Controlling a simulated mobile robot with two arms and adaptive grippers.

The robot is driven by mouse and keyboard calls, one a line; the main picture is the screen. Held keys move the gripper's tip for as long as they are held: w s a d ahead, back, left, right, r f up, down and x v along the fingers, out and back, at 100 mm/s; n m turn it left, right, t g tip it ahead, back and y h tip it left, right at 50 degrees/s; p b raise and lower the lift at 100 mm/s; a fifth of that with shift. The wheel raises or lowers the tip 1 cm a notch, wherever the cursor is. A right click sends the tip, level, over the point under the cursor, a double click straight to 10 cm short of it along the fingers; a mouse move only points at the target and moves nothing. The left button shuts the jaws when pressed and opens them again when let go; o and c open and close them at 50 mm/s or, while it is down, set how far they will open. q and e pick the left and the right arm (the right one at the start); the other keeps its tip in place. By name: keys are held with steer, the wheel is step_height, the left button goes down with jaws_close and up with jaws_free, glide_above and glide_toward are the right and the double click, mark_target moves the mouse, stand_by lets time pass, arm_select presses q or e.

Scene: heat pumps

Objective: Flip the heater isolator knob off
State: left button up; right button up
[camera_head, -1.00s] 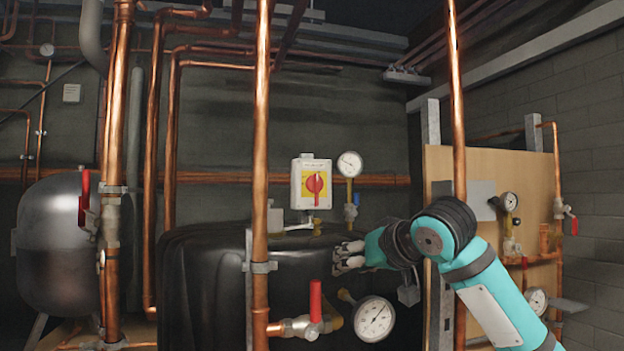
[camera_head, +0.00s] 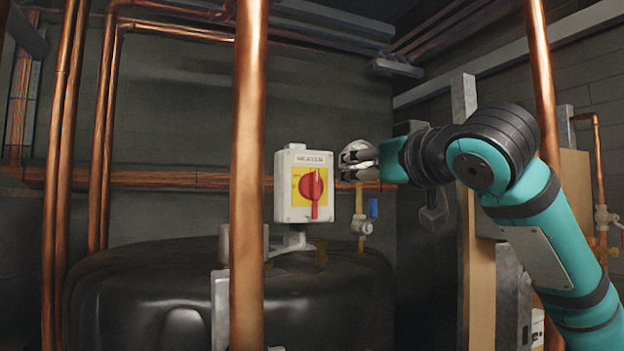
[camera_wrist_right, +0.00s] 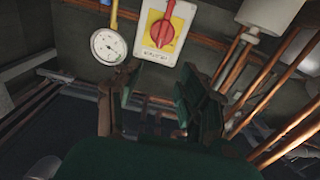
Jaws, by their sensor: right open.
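The heater isolator (camera_head: 303,186) is a white box with a yellow plate, above the black tank. Its red knob (camera_head: 312,187) has its handle pointing straight down in the head view. My right gripper (camera_head: 346,166) is open and empty, just right of the box and level with its upper half, with a gap between. In the right wrist view the isolator box (camera_wrist_right: 164,32) and red knob (camera_wrist_right: 166,28) appear upside down, beyond the open fingers (camera_wrist_right: 155,85). My left gripper is not in view.
A vertical copper pipe (camera_head: 248,200) stands in front, left of the box. A dial gauge (camera_wrist_right: 108,46) sits beside the isolator, mostly hidden behind my gripper in the head view. The black tank (camera_head: 180,290) is below. A valve with a blue handle (camera_head: 373,208) is lower right.

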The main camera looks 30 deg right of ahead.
steer(key=p, duration=0.2)
glide_toward(317, 178)
steer(key=w+p, duration=0.2)
steer(key=w, duration=0.1)
steer(key=w+p, duration=0.2)
steer(key=shift+w+d+r+p, duration=0.2)
steer(key=shift+w+p, duration=0.75)
steer(key=shift+w, duration=0.55)
steer(key=shift+w+f, duration=0.15)
steer(key=shift+w, duration=0.3)
steer(key=c, duration=0.7)
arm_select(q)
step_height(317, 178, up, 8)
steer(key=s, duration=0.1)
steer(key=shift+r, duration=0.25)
arm_select(e)
jaws_close()
